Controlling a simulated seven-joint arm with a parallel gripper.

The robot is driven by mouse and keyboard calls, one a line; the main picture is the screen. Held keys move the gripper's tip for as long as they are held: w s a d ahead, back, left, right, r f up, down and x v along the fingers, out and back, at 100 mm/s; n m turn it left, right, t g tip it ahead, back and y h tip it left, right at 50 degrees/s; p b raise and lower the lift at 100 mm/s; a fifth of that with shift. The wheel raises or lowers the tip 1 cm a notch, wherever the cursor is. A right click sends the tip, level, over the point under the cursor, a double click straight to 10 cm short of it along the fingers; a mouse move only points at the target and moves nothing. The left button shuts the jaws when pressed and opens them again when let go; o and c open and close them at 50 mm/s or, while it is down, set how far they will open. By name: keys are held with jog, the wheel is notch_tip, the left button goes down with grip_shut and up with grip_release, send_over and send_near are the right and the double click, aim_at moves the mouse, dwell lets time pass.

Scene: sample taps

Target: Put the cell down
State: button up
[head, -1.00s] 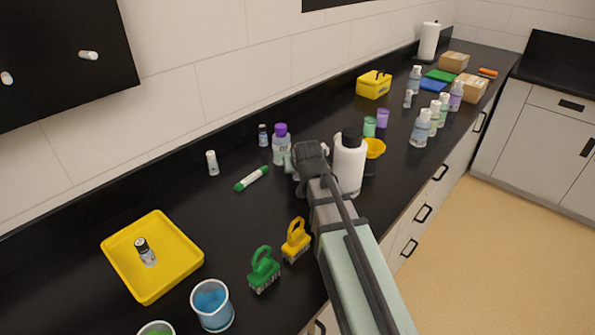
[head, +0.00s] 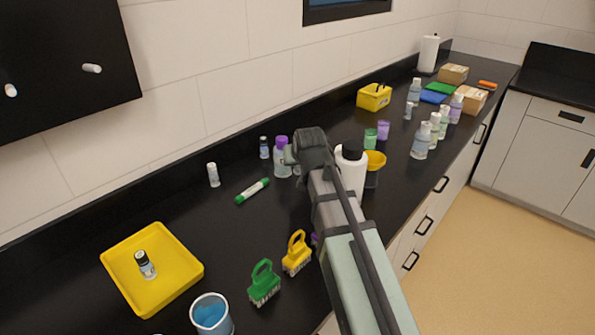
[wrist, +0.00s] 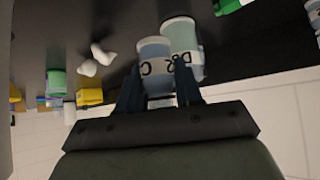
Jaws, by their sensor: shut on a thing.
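My gripper (wrist: 160,95) is shut on a small grey-blue container, taken to be the cell (wrist: 154,62), which shows between the fingers in the wrist view. A pale labelled bottle (wrist: 182,40) stands right against or just behind it; I cannot tell if they touch. In the head view, my gripper (head: 292,158) is over the counter, beside a purple-capped bottle (head: 281,163). My wrist hides most of the held cell there, and its height above the counter cannot be told.
A white bottle with a black cap (head: 351,172) stands close to the right of my arm. A yellow tray (head: 170,285) holds another vial (head: 145,264). Brushes (head: 264,284) stand in front. Counter between tray and marker is clear.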

jog(key=shift+r, duration=1.45)
jog(key=s+a+r+n+g+y, duration=0.15)
jog(key=s+a, duration=0.25)
jog(key=a, duration=0.6)
jog(key=s+a+r+n+y, duration=0.15)
jog(key=s+a, duration=0.35)
jog(key=a, duration=0.5)
jog(key=s+a+r+n+y, duration=0.15)
jog(key=s+a, duration=0.25)
jog(key=a, duration=0.6)
jog(key=s+a+r+n+g, duration=0.1)
jog(key=s+a+r+n, duration=0.1)
jog(key=s+a, duration=0.6)
jog(key=s+a+r+n+g, duration=0.1)
jog(key=s+a+r+n, duration=0.15)
jog(key=s+a, duration=0.5)
jog(key=d+m+t+h, duration=0.3)
jog(key=d+m, duration=0.5)
notch_tip(320, 180, down, 10)
jog(key=shift+s, duration=0.45)
jog(key=shift+f, duration=0.3)
